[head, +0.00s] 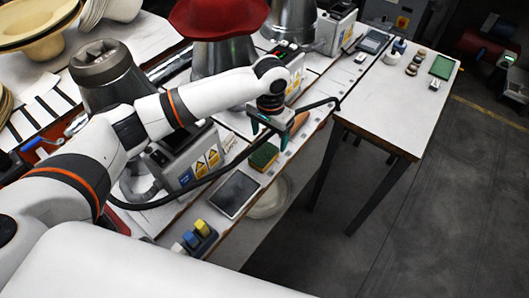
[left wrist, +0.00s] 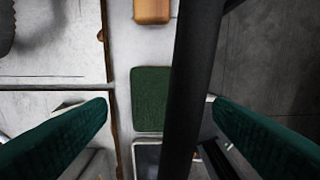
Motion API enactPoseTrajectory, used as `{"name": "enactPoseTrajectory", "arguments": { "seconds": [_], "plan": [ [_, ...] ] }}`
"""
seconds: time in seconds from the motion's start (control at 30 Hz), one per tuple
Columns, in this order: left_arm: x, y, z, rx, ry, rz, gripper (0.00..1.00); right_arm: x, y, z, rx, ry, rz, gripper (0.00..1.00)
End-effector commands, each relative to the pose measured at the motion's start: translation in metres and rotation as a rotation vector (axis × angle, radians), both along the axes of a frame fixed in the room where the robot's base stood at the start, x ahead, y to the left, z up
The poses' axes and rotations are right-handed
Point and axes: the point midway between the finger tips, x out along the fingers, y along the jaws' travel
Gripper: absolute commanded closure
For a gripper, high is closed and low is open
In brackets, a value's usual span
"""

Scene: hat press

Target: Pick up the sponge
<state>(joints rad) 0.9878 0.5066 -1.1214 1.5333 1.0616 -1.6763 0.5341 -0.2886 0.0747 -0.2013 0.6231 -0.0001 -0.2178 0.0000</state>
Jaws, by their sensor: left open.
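The sponge (head: 264,156) has a green top and a yellow side in the head view. It lies on the narrow white ledge at the front of the bench. In the left wrist view its green face (left wrist: 150,98) shows between the fingers, partly beside a dark hose. My left gripper (head: 268,127) is open and empty above the sponge, pointing down. Its two green-padded fingers (left wrist: 160,104) stand apart on either side in the left wrist view. My right gripper does not show.
A dark-screened tablet (head: 234,194) lies on the ledge close to the sponge, and an orange-brown block (left wrist: 152,11) lies on its other side. A black hose (left wrist: 190,90) crosses the wrist view. Machines with warning labels (head: 205,165) stand behind. Open floor (head: 440,210) lies to the right.

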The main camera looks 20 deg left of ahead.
Motion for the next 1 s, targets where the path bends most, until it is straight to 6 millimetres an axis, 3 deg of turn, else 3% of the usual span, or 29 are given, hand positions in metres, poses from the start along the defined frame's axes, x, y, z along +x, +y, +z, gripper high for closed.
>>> {"name": "enactPoseTrajectory", "arguments": {
  "seconds": [0.03, 0.1, 0.17, 0.27, 0.5, 0.63, 0.87, 1.0],
  "plan": [
    [0.000, 0.001, -0.007, 0.002, 0.002, 0.002, 0.25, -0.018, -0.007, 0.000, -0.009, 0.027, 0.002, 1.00],
    [0.000, 0.001, -0.015, 0.002, 0.002, 0.002, 0.25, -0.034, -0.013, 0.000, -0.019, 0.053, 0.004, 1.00],
    [0.000, 0.001, -0.019, 0.001, 0.001, 0.001, 0.25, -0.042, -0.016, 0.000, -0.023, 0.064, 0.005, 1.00],
    [0.000, 0.001, -0.025, 0.001, 0.000, 0.002, 0.25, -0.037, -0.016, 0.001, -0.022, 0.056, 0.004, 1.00],
    [-0.003, 0.005, -0.060, 0.001, 0.002, 0.002, 0.25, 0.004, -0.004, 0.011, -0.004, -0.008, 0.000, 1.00],
    [-0.003, 0.004, -0.071, 0.001, 0.000, 0.001, 0.25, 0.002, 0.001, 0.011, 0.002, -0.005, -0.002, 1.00],
    [-0.003, 0.004, -0.073, -0.001, -0.002, 0.000, 0.25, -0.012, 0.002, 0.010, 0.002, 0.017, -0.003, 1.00],
    [-0.003, 0.004, -0.073, -0.001, -0.002, 0.000, 0.44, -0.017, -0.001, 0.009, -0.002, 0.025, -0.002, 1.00]
  ]
}}
